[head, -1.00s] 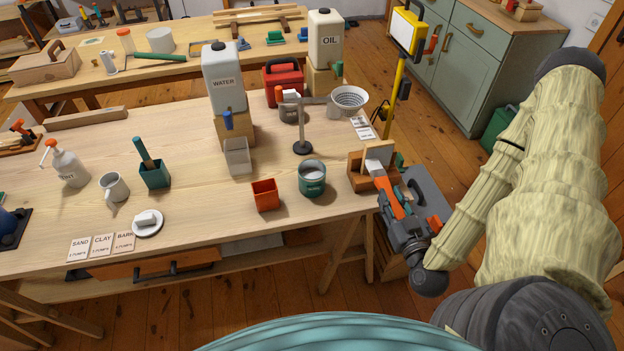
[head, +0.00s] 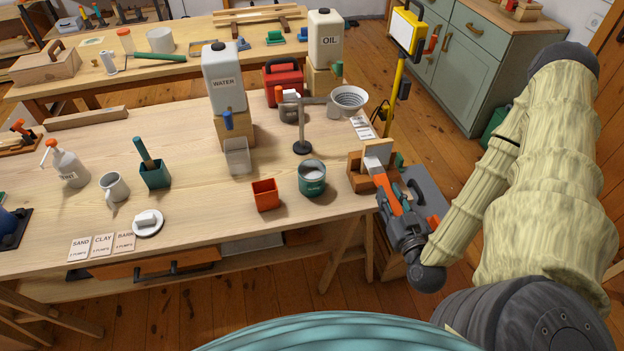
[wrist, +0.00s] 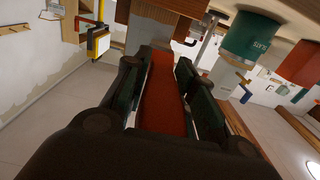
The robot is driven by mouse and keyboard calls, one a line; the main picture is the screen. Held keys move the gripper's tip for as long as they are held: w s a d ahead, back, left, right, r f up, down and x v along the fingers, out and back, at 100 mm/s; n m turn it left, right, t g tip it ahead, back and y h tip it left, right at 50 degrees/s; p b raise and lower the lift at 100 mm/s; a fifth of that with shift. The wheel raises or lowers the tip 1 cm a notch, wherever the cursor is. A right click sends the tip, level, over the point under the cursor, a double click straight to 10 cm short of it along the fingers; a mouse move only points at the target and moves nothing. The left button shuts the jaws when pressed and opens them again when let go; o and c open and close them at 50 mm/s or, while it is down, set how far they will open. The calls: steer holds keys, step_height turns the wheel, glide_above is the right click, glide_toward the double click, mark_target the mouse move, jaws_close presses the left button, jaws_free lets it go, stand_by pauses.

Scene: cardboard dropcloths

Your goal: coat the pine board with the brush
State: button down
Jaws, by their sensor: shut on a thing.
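My gripper (head: 394,202) is shut on the orange handle of the brush (head: 384,187), at the right end of the bench. The brush's pale, flat head (head: 378,153) points away from me, over or in a small wooden holder (head: 357,181); I cannot tell whether they touch. In the wrist view, the red-orange handle (wrist: 162,95) runs between the fingers, and its far end meets wood. A long pale board (head: 85,117) lies at the back left of the bench; I cannot tell if it is the pine board.
A green pot (head: 312,186) and an orange cup (head: 265,196) stand left of the holder. The WATER tank (head: 222,80), a dark-based stand (head: 302,147) and a yellow lamp post (head: 394,90) rise behind. The bench's front middle is mostly clear.

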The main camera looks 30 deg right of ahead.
steer(key=shift+r, duration=0.1)
stand_by(0.8)
step_height(320, 180, up, 5)
steer(key=p, duration=0.4)
steer(key=shift+w+p, duration=0.1)
steer(key=shift+p, duration=0.2)
step_height(320, 180, down, 5)
steer(key=b, duration=0.4)
steer(key=shift+w, duration=0.1)
